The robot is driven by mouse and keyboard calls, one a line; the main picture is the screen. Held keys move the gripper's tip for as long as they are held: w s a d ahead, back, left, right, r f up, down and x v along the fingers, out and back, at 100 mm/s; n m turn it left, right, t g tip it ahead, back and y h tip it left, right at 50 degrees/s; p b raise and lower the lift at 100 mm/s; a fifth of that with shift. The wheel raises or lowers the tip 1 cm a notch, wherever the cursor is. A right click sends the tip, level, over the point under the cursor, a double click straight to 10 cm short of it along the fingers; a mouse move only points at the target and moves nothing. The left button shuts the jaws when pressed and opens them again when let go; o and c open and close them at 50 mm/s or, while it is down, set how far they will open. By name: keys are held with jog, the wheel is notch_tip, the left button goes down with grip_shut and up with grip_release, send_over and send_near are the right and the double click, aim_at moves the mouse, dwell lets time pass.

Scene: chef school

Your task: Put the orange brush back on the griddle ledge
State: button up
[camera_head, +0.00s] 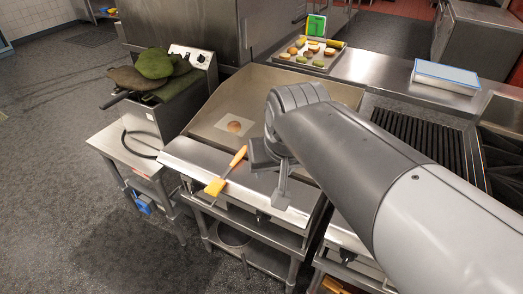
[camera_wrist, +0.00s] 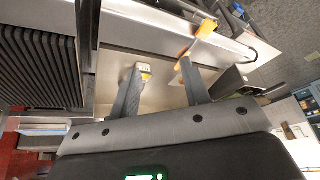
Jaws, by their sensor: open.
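The orange brush (camera_head: 227,171) has a slim orange handle and a yellow head. In the head view it appears to lie across the steel griddle ledge (camera_head: 185,156), its head at the front edge and its handle toward the griddle. My gripper (camera_head: 267,180) is just right of the brush, over the ledge. In the wrist view, my gripper (camera_wrist: 162,70) has its fingers apart with nothing clasped between them. The brush (camera_wrist: 204,29) shows beyond the right finger, its handle end close to that fingertip; I cannot tell whether they touch.
The griddle plate (camera_head: 205,127) holds a patty (camera_head: 234,127) on a pale square. A fryer (camera_head: 190,100) with dark green cloth-like items stands left. A food tray (camera_head: 311,57) lies behind, and a ribbed grill (camera_head: 425,133) is right. The floor at left is open.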

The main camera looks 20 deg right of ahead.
jog(key=shift+n+t, duration=0.4)
jog(key=shift+n, duration=0.2)
jog(key=s, duration=0.1)
jog(key=s+f, duration=0.1)
jog(key=s, duration=0.2)
jog(key=shift+s+d+f, duration=0.1)
jog(key=shift+s+f, duration=0.15)
jog(key=shift+f, duration=0.15)
dwell(0.4)
